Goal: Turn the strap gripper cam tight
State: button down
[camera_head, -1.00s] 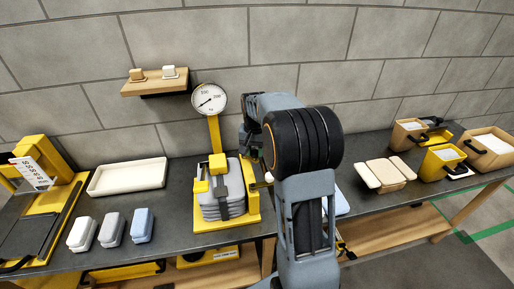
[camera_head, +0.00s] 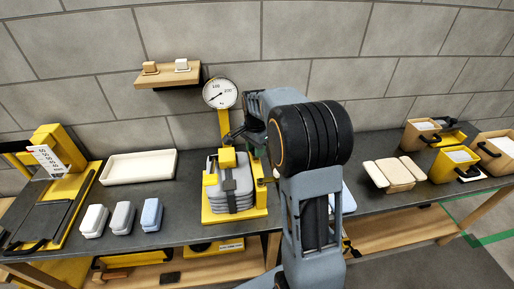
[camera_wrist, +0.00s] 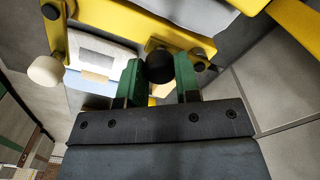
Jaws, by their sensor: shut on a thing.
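The yellow strap stand (camera_head: 262,207) holds a stack of grey bags (camera_head: 232,193) with a dark strap over it. A yellow block (camera_head: 227,158) sits at the top of the strap. In the wrist view, the green fingers of my gripper (camera_wrist: 159,80) are shut on a round black knob (camera_wrist: 160,66), which I take to be the cam's handle. A yellow bracket (camera_wrist: 185,36) lies just beyond the knob.
A round gauge (camera_head: 220,93) stands on the yellow post behind the stack. A cream tray (camera_head: 138,167) and several small blocks (camera_head: 122,217) lie to the left. Cream boards (camera_head: 394,174) and yellow bins (camera_head: 449,163) stand to the right. A pale round knob (camera_wrist: 45,70) shows beside the bracket.

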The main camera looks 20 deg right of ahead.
jog(key=shift+r, duration=0.1)
dwell(0.3)
jog(key=c, duration=0.8)
grip_release()
notch_tip(320, 180, up, 14)
jog(key=shift+f, duration=0.15)
dwell(0.5)
jog(key=s+a+f+n+t, duration=0.1)
jog(key=s+a+f+n, duration=0.2)
jog(key=s, duration=0.3)
jog(key=s+a+f+n+t, duration=0.1)
jog(key=s+a+f+n, duration=0.1)
jog(key=s+n, duration=0.4)
jog(key=s+a+f+n+t, duration=0.1)
jog(key=s+a+f+n, duration=0.2)
jog(key=s, duration=0.4)
jog(key=shift+s+a+f+n+t, duration=0.2)
jog(key=shift+a+n, duration=0.15)
jog(key=shift+n, duration=0.15)
jog(key=shift+s+a+f+n+t, duration=0.1)
jog(key=shift+s+a+n+t, duration=0.15)
jog(key=shift+n, duration=0.25)
